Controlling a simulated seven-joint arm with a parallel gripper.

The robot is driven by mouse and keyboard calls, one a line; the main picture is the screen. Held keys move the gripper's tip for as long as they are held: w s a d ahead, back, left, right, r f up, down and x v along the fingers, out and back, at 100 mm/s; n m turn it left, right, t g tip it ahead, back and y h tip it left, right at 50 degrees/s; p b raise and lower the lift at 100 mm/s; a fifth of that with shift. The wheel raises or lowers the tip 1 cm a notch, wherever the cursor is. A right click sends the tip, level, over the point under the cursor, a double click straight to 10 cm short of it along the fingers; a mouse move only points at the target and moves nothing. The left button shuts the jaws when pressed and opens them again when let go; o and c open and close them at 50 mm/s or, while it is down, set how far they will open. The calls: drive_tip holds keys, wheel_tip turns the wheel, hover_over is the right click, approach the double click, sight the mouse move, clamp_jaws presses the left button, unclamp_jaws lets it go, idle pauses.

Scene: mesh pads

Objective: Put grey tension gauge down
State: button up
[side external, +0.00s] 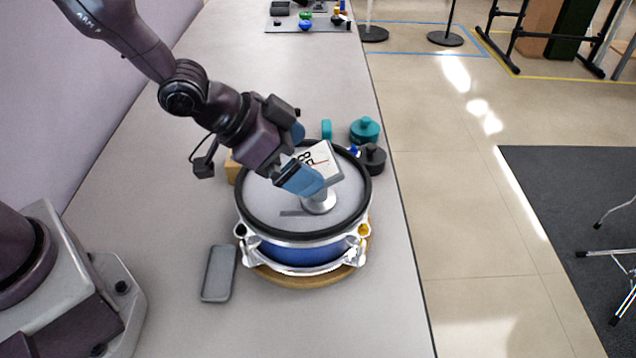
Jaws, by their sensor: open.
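The grey tension gauge (326,162) has a pale tilted face with dark markings and a red line, above a round silver foot (319,203). The foot appears to rest on the grey mesh head of the drum (262,195), right of its middle. The drum has a black hoop, silver hardware and a blue shell. My gripper (308,158) is open, with its blue fingertips on either side of the gauge's face. The near fingertip overlaps the lower left of the gauge. I cannot tell whether either finger touches it.
The drum stands on a round wooden board (300,279) near the table's right edge. A grey phone-like slab (219,274) lies at its front left. Teal (365,130) and black (373,160) knobbed pieces stand behind right. A wooden block (234,166) is behind left. The table's front is clear.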

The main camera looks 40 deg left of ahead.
sight(320, 161)
drive_tip(key=shift+w+x, duration=0.25)
drive_tip(key=shift+x, duration=2.55)
drive_tip(key=shift+a+r, duration=0.1)
drive_tip(key=shift+r, duration=0.05)
drive_tip(key=c, duration=0.9)
drive_tip(key=shift+c, duration=1.4)
drive_tip(key=shift+r, duration=0.1)
drive_tip(key=shift+r, duration=0.1)
